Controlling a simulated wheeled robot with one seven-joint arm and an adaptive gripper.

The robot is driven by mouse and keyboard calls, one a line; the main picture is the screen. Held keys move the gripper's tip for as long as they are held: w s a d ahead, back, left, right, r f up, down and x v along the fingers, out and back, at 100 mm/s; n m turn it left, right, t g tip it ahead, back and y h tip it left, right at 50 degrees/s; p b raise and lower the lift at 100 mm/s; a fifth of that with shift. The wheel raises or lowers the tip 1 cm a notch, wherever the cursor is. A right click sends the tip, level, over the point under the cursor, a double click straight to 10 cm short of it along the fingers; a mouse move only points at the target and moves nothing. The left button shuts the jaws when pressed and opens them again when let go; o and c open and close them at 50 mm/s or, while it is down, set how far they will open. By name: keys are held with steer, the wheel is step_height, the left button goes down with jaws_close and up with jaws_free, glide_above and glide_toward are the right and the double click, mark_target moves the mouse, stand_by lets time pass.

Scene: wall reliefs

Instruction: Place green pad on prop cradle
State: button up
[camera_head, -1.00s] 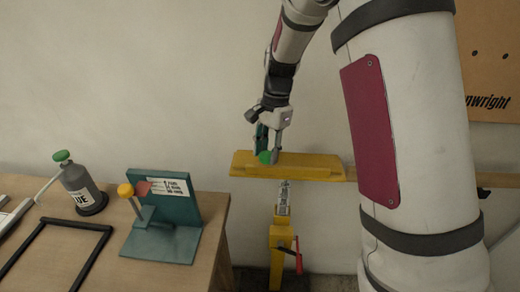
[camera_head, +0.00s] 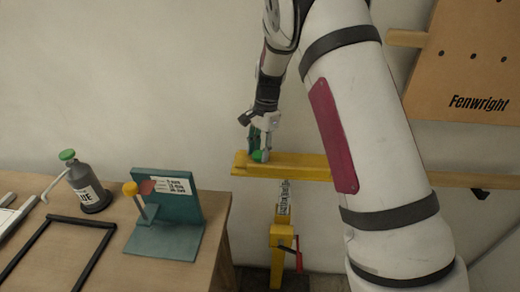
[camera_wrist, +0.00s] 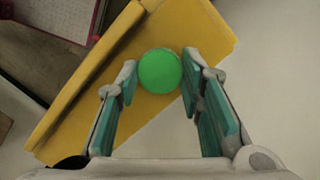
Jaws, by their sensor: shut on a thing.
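The green pad (camera_head: 258,155) is a small round disc between the fingertips of my gripper (camera_head: 262,150). In the wrist view, the pad (camera_wrist: 160,71) sits between the two teal-padded fingers of my gripper (camera_wrist: 162,88), which is shut on it. The yellow prop cradle (camera_head: 300,166) is a long trough-like piece on top of a yellow post. My gripper is at its left part in the head view, and the cradle (camera_wrist: 195,30) lies behind the pad in the wrist view. Whether the pad touches the cradle cannot be told. My arm hides the cradle's right end.
The yellow post (camera_head: 282,240) has a red handle (camera_head: 297,254). A wooden bench (camera_head: 120,225) at left holds a teal stand (camera_head: 178,195), a grey bottle with a green cap (camera_head: 85,187) and a black frame (camera_head: 60,250). A wooden board (camera_head: 470,60) hangs at right.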

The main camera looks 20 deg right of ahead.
steer(key=shift+f, duration=0.15)
steer(key=o, duration=0.7)
step_height(320, 180, up, 11)
steer(key=d+b, duration=0.2)
steer(key=s+r+n+t, duration=0.1)
steer(key=s+r+n, duration=0.2)
steer(key=s+r, duration=0.35)
steer(key=s+n+t, duration=0.1)
steer(key=s+n, duration=0.2)
steer(key=s, duration=0.5)
steer(key=s+a+r+n+t+h, duration=0.1)
steer(key=s+n, duration=0.3)
steer(key=s, duration=0.4)
steer(key=s+a+r+n+t, duration=0.1)
steer(key=s+n+t, duration=0.1)
steer(key=s, duration=0.7)
steer(key=shift+r+n+t+h, duration=0.1)
steer(key=shift+n+t+h, duration=0.25)
steer(key=shift+n, duration=0.45)
